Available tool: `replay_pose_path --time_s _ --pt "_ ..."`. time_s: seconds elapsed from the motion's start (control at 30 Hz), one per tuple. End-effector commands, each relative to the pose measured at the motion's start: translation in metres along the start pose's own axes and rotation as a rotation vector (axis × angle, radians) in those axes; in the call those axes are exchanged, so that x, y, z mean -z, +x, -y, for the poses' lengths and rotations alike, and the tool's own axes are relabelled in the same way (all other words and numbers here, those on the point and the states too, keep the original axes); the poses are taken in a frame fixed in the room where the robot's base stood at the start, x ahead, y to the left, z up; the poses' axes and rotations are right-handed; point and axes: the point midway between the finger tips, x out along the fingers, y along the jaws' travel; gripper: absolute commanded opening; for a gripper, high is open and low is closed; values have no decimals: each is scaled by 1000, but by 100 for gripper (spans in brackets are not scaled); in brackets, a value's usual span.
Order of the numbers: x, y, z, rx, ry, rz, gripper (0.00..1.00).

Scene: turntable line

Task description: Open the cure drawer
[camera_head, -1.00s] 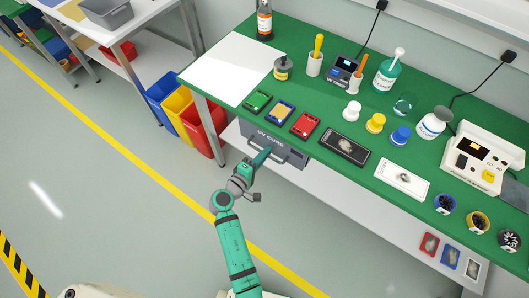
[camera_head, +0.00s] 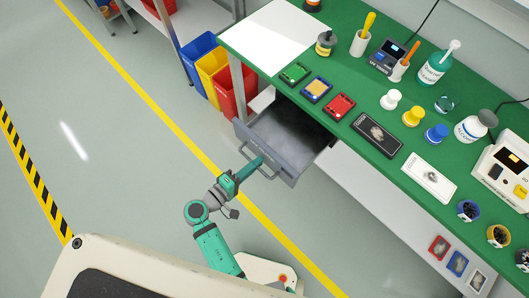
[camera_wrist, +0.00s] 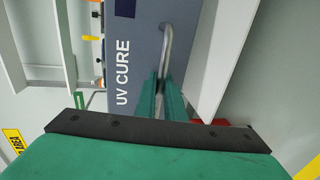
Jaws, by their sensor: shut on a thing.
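The grey cure drawer (camera_head: 285,146) is pulled well out from under the green bench in the head view. Its inside looks empty where it shows; the back part is hidden under the bench top. Its front, marked "UV CURE", fills the middle of the wrist view (camera_wrist: 135,60). The bar handle (camera_wrist: 169,40) is fixed to that front. My gripper (camera_head: 259,162) is at the drawer front, shut on the handle; its green fingers show around the bar in the wrist view (camera_wrist: 161,98).
The green bench top (camera_head: 455,190) holds bottles, coloured trays, jars and tools. Blue, yellow and red bins (camera_head: 238,92) stand to the left of the drawer. Floor left of my arm is clear.

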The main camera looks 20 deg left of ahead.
Motion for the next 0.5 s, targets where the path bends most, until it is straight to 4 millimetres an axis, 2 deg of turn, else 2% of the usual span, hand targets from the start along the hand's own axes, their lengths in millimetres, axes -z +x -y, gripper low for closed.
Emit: replay_pose_path --time_s 0.2,0.5 --pt "0 -13 3 1 -1 0 0" --pt "1 -14 3 0 0 -1 0"
